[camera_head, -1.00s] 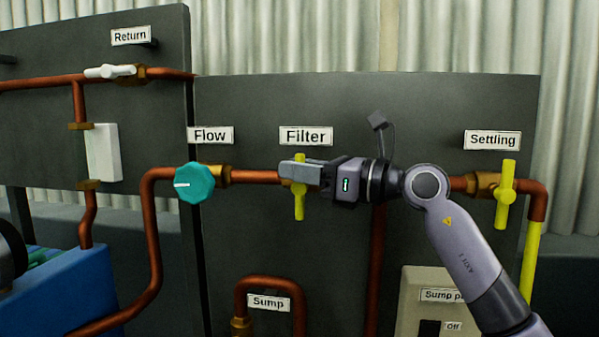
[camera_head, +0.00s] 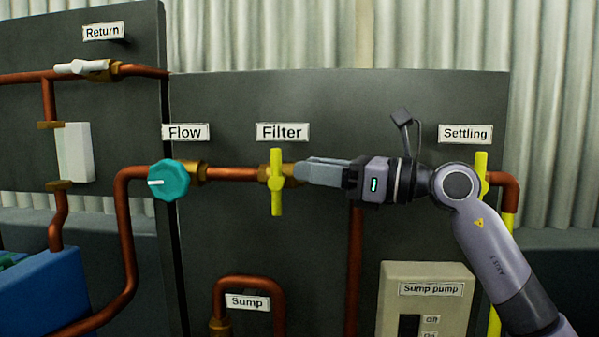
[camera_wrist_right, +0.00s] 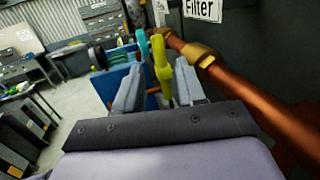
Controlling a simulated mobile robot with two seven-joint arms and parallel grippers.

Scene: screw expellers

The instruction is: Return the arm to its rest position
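My right gripper (camera_head: 303,171) is beside the Filter valve, its fingertips just right of the yellow upright handle (camera_head: 277,182). In the right wrist view the two fingers of the gripper (camera_wrist_right: 158,78) stand apart with a gap between them. The yellow handle (camera_wrist_right: 161,62) shows ahead of this gap, and nothing is held. The right arm (camera_head: 495,255) reaches in from the lower right and partly covers the yellow Settling handle (camera_head: 482,162). My left gripper is not in view.
A copper pipe (camera_head: 232,173) runs along the dark panel (camera_head: 330,100) behind the gripper. A teal Flow knob (camera_head: 169,180) is to the left. The Sump pump switch box (camera_head: 394,285) is below the arm. A blue tank (camera_head: 40,290) stands at the lower left.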

